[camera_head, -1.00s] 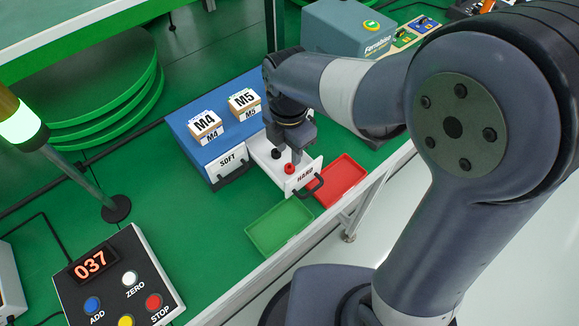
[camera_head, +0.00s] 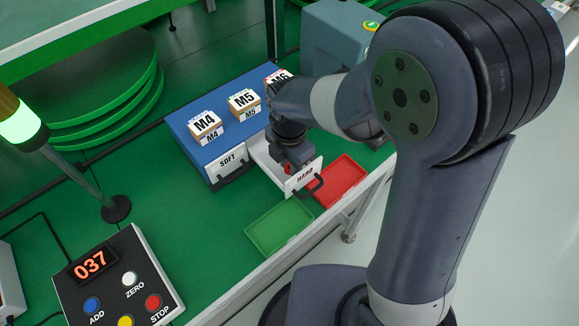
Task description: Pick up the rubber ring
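The white drawer labelled HARD (camera_head: 303,178) is pulled out of the blue cabinet (camera_head: 190,125). A small red piece (camera_head: 287,170) shows in it, mostly covered by my gripper. I cannot tell whether this piece is the rubber ring. My gripper (camera_head: 289,165) points down into the open drawer, low over the red piece. Its fingertips are hidden behind its own body and the drawer front, so its opening and any contact cannot be made out. The drawer floor under my gripper is hidden.
A red tray (camera_head: 341,180) and a green tray (camera_head: 279,226) lie in front of the drawer. The SOFT drawer (camera_head: 228,163) is shut beside it. Boxes marked M4 (camera_head: 206,124) and M5 (camera_head: 243,102) stand on the cabinet. A button panel (camera_head: 118,278) reads 037.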

